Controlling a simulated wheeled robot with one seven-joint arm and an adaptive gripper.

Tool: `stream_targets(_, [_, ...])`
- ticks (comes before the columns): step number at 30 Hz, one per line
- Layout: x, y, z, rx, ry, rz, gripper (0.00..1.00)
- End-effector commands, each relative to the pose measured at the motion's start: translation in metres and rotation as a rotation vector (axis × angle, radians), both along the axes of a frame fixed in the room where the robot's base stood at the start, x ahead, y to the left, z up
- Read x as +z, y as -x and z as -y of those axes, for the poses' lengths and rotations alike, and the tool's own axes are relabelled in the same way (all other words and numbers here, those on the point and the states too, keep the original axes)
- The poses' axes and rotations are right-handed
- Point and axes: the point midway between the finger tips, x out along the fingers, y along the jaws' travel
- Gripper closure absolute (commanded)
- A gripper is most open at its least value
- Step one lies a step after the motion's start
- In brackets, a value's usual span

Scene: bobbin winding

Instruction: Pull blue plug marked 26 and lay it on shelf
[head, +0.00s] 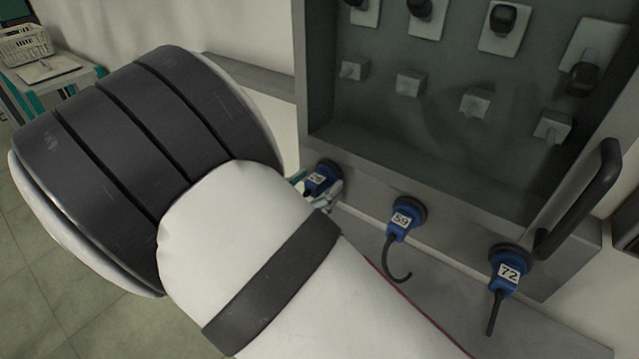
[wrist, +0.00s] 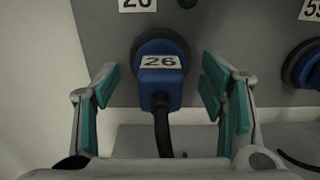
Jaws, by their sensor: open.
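The blue plug marked 26 (wrist: 161,82) sits in its round black socket on the grey panel, with a black cable hanging down from it. In the head view the plug (head: 319,180) shows at the left of the row, partly hidden by my arm and gripper. In the head view only a bit of my gripper (head: 328,193) shows beside the plug.
Blue plugs marked 59 (head: 401,220) and 72 (head: 507,270) sit in sockets to the right. A grey shelf (head: 440,285) runs below the panel. A dark handle (head: 590,200) sticks out at the right. Several switches (head: 503,20) are in the recessed cabinet above.

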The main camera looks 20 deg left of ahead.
Motion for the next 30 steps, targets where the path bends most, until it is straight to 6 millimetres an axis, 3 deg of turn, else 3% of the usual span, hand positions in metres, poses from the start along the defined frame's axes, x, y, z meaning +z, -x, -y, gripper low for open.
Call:
stream_targets(6, [0.0001,-0.0082,0.0031,-0.001,0.000,0.000,0.35])
stream_targets(30, [-0.0001,-0.0082,0.0031,0.000,0.000,0.000,0.35])
